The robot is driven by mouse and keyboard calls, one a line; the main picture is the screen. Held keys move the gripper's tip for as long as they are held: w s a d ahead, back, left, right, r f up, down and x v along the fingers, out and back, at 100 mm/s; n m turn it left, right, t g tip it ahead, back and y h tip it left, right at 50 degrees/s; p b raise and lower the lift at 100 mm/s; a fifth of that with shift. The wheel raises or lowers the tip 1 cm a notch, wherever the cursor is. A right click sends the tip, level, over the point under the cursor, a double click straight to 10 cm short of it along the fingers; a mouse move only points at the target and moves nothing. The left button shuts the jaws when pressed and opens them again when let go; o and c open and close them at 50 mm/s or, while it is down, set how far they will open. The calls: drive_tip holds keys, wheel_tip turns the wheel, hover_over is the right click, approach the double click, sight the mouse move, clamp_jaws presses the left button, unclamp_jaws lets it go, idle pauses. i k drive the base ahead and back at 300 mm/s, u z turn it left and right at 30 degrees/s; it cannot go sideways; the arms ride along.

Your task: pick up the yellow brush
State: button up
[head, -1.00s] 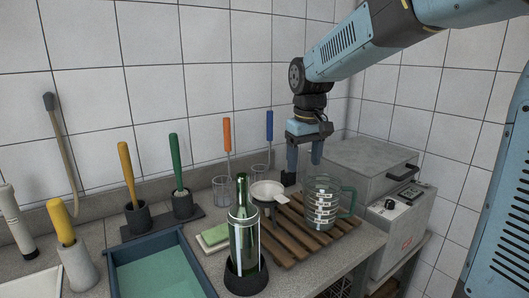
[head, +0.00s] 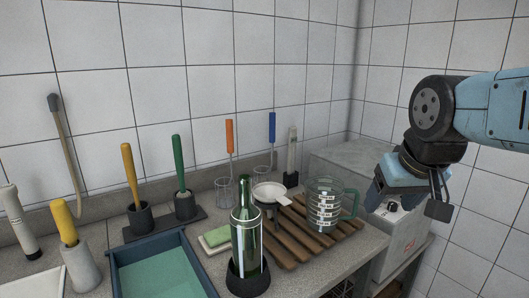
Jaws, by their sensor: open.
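A brush with a yellow-orange handle (head: 130,174) stands upright, tilted slightly, in a black holder (head: 141,220) at the left back of the counter. A second, brighter yellow handle (head: 63,222) stands in a pale cylinder at the left front; what is inside the cylinder is hidden. The lower end of the yellow-orange brush is hidden in its holder. My gripper (head: 408,203) is open and empty at the right, over the grey box, far from both yellow handles.
A green-handled brush (head: 179,163) stands beside the yellow-orange one. A green bottle (head: 244,230), a blue tray (head: 117,257), a glass jug (head: 323,207) on a wooden rack (head: 283,250) and a grey box (head: 407,243) crowd the counter. The tiled wall closes the back.

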sight(126, 149)
drive_tip(key=z, duration=1.55)
drive_tip(key=i, duration=0.1)
drive_tip(key=u, duration=3)
